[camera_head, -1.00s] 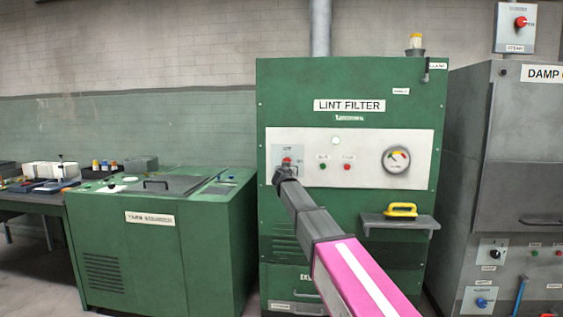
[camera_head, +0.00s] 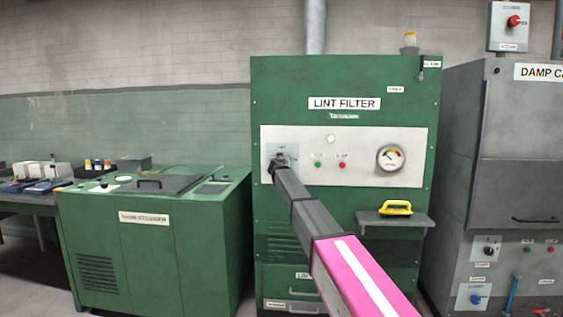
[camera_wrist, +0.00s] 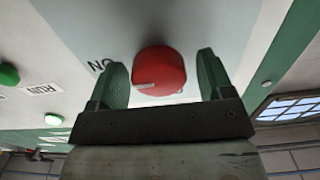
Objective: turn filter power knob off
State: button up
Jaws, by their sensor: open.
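The red filter power knob (camera_wrist: 160,68) sits on the pale panel of the green LINT FILTER machine (camera_head: 344,75). It has a light pointer mark, and an upside-down ON label (camera_wrist: 98,66) is beside it in the wrist view. My gripper (camera_wrist: 162,76) is open, with one green finger on each side of the knob. Gaps show between the fingers and the knob, so it is not clamped. In the head view my gripper (camera_head: 279,162) is at the panel's left part and hides the knob.
Green and red buttons (camera_head: 330,164) and a round gauge (camera_head: 390,157) are to the right on the panel. A shelf (camera_head: 395,221) with a yellow-handled tool (camera_head: 396,208) juts out below. A low green machine (camera_head: 150,240) stands left, a grey cabinet (camera_head: 525,160) right.

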jog(key=shift+w, duration=0.1)
jog(key=c, duration=0.9)
jog(key=shift+n, duration=0.3)
jog(key=n, duration=0.3)
jog(key=shift+n, duration=0.3)
jog(key=n, duration=0.4)
jog(key=shift+a+n, duration=0.15)
jog(key=shift+n, duration=0.15)
jog(key=n, duration=0.4)
jog(key=shift+f+n, duration=0.1)
jog(key=shift+n, duration=0.2)
jog(key=shift+a+f+n, duration=0.1)
jog(key=shift+n, duration=2.1)
